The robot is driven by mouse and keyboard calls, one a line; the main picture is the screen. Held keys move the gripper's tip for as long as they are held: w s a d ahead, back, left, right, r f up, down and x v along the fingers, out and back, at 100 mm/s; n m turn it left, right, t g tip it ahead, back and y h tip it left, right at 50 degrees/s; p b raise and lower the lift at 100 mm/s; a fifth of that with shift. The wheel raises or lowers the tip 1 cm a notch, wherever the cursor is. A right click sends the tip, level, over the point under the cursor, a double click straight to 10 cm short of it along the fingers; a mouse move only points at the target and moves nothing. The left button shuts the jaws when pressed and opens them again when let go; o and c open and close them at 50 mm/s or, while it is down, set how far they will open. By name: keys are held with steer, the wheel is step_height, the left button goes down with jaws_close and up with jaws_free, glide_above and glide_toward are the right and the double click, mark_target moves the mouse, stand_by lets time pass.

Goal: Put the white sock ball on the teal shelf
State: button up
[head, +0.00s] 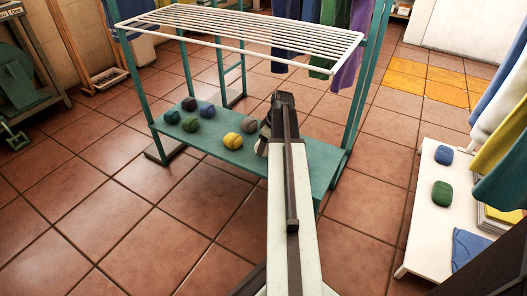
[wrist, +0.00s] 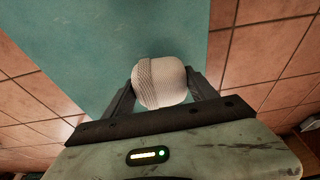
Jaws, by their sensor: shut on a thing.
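The white sock ball (wrist: 160,82) is ribbed, with a folded band, and sits between the two fingers of my gripper (wrist: 161,90) in the wrist view. My gripper is shut on it. The teal shelf (wrist: 70,45) lies beyond the ball in that view; I cannot tell whether the ball touches it. In the head view the teal shelf (head: 238,161) is the low board of the drying rack. My arm reaches over its right part and hides the white ball there.
A white wire rack (head: 250,30) spans above. A white low table (head: 425,225) at the right holds a green ball (head: 441,194).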

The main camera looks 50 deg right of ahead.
step_height(320, 180, down, 4)
steer(key=b, duration=0.4)
steer(key=shift+d, duration=0.1)
steer(key=shift+r+p, duration=0.25)
steer(key=shift+p, duration=0.05)
steer(key=shift+f, duration=0.1)
steer(key=o, duration=1.5)
steer(key=shift+w+a, duration=0.1)
steer(key=shift+a, duration=0.1)
steer(key=p+v, duration=1.1)
steer(key=v, duration=0.1)
